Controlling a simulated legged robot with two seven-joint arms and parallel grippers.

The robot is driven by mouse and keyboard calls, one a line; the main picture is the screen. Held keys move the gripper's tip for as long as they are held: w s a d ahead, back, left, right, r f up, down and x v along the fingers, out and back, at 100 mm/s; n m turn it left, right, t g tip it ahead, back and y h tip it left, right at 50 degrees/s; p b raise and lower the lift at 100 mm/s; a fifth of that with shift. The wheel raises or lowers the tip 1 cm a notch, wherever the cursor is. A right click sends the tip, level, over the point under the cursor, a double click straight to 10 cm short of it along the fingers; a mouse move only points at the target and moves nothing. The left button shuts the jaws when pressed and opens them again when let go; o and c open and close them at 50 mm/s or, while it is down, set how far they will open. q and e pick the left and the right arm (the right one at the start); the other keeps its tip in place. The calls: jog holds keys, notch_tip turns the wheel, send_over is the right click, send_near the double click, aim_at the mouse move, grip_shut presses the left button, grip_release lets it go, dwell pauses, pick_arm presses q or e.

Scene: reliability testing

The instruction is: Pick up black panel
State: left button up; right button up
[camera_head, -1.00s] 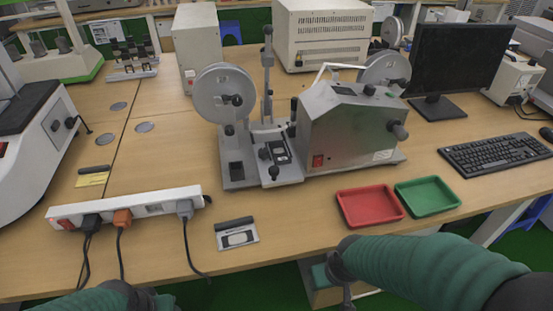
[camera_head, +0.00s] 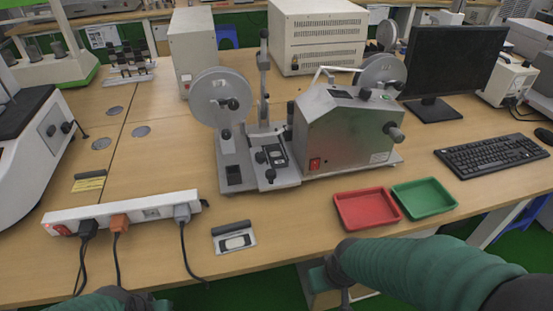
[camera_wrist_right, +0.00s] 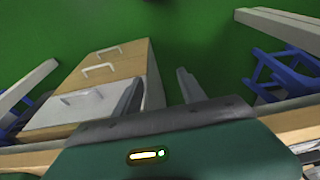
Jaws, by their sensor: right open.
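A small flat piece with a black bar along its top and a dark window in a pale frame (camera_head: 234,238) lies on the table near the front edge, right of the power strip. No other loose black panel is clear to me.
A grey reel machine (camera_head: 345,128) stands mid-table. A red tray (camera_head: 367,222) and a green tray (camera_head: 424,210) sit right of the small piece. A white power strip (camera_head: 120,212) with hanging cables is on the left. Drawers (camera_wrist_right: 100,75) stand below the table.

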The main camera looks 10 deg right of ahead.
jog(key=shift+o, duration=0.3)
jog(key=w+p+v, duration=0.2)
jog(key=p+v, duration=1)
jog(key=shift+w+r, duration=0.45)
jog(key=shift+w, duration=0.2)
jog(key=w+a+r+t+p, duration=0.1)
jog(key=w+a+r+p, duration=0.15)
jog(key=w+r, duration=0.75)
jog(key=w+a+r+t+p, duration=0.1)
jog(key=w+r+p, duration=0.2)
jog(key=w+r, duration=0.75)
jog(key=b, duration=0.1)
send_near(280, 163)
jog(key=x, duration=0.3)
jog(key=shift+s+d, duration=0.1)
jog(key=shift+s, duration=0.05)
jog(key=b+x, duration=0.1)
jog(key=x, duration=0.5)
jog(key=shift+r, duration=0.15)
jog(key=shift+r, duration=0.1)
jog(key=shift+c, duration=0.4)
